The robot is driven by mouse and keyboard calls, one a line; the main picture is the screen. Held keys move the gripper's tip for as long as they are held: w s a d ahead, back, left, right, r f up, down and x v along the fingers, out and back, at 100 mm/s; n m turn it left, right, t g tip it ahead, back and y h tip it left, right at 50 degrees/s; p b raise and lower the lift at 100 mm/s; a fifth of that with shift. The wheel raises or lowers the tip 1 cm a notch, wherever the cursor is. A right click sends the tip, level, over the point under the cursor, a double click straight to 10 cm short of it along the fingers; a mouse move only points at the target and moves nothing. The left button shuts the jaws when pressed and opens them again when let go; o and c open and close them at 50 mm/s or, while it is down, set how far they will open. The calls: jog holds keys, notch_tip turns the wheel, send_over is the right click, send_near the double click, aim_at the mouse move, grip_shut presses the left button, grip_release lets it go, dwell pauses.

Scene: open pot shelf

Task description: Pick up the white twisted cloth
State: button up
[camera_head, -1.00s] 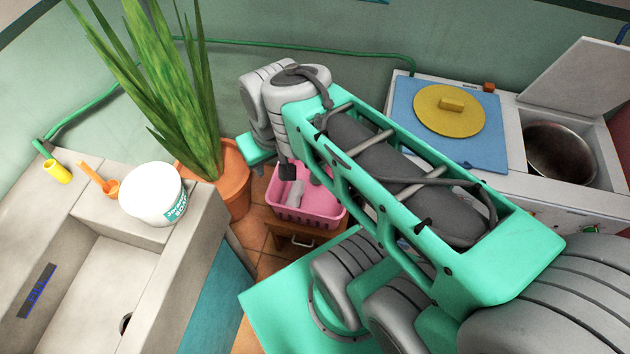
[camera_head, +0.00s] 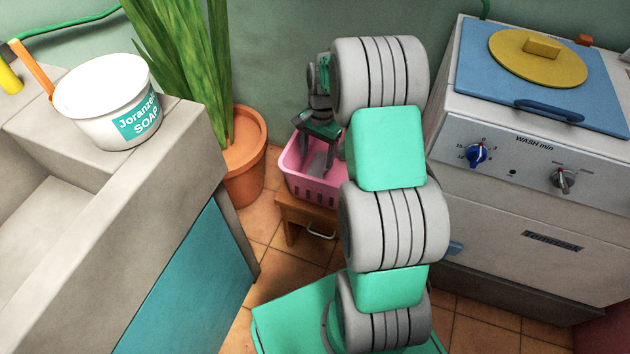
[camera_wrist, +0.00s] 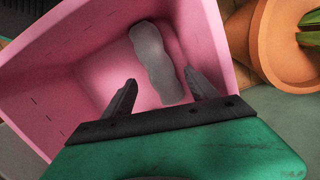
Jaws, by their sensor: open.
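The white twisted cloth (camera_wrist: 156,62) lies in the pink basket (camera_wrist: 50,94), against the basket's floor near one wall in the wrist view. It looks greyish in the shade. In the head view the cloth (camera_head: 317,165) shows only in part inside the basket (camera_head: 325,193), below my gripper. My gripper (camera_wrist: 160,88) is open, its two dark fingers apart and pointing into the basket. The cloth lies ahead of the fingertips, nearer the right finger, with nothing held. In the head view my gripper (camera_head: 318,140) is over the basket and partly hidden by my arm.
The basket stands on a small wooden stool (camera_head: 300,212). A potted plant in an orange pot (camera_head: 243,165) stands close to its left. A stone sink with a white soap tub (camera_head: 105,100) is at left. A white washing machine (camera_head: 530,170) is at right.

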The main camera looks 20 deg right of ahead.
aim_at(316, 168)
jog(key=f+b, duration=0.1)
jog(key=f, duration=0.3)
jog(key=s+f+b, duration=0.1)
jog(key=f, duration=0.1)
jog(key=shift+a+b, duration=0.35)
jog(key=shift+r, duration=0.15)
